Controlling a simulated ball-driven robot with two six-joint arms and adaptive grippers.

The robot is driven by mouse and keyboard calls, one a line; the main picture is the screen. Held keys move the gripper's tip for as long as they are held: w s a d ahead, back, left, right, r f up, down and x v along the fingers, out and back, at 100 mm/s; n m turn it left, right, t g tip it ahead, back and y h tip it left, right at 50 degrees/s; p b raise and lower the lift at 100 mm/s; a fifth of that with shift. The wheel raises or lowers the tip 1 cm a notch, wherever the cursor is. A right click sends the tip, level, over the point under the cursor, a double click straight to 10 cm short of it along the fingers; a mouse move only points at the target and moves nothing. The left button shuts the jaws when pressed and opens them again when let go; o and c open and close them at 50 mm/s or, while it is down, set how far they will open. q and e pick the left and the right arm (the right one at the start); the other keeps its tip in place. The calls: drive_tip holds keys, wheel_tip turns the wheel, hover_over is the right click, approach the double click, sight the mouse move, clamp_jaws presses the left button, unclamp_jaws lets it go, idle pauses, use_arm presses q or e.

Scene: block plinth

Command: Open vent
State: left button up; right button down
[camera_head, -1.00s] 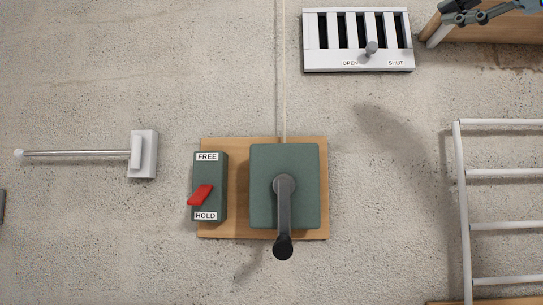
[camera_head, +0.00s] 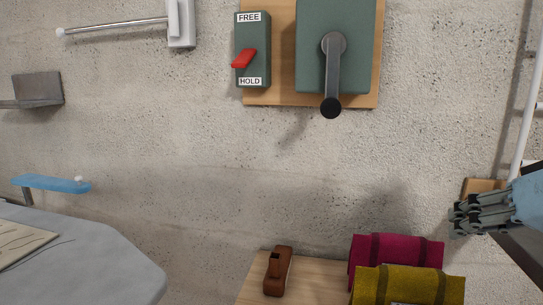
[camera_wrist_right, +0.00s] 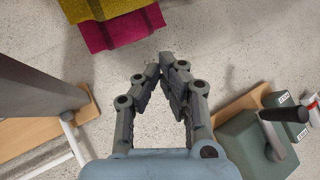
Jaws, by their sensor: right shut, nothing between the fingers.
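The vent is not in either view now. My right gripper (camera_head: 468,217) is at the right side of the head view, in front of the concrete wall. In the right wrist view its fingers (camera_wrist_right: 168,66) come together at the tips with nothing between them. It touches nothing that I can see. My left gripper is not in view.
A green crank box (camera_head: 372,45) and a red FREE/HOLD switch (camera_head: 244,58) are on a wooden board at the top. Magenta (camera_head: 395,248) and yellow (camera_head: 410,285) rolls and a brown wooden object (camera_head: 278,270) lie below. A grey table (camera_head: 90,255) is at lower left.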

drive_tip(key=s+a+f+n+g+h, duration=0.1)
drive_tip(key=s+f+n+g+h, duration=0.15)
drive_tip(key=s+f, duration=0.75)
drive_tip(key=s+f+n+g+h, duration=0.15)
drive_tip(key=s+f+g, duration=0.4)
drive_tip(key=s, duration=0.75)
wheel_tip(320, 180, down, 26)
drive_tip(key=s+d+m+t, duration=0.1)
drive_tip(key=d, duration=0.1)
drive_tip(key=s+d+f+g, duration=0.1)
drive_tip(key=s+f, duration=1.6)
drive_tip(key=s, duration=0.2)
drive_tip(key=shift+d+f+h, duration=0.2)
drive_tip(key=shift+d+h, duration=0.1)
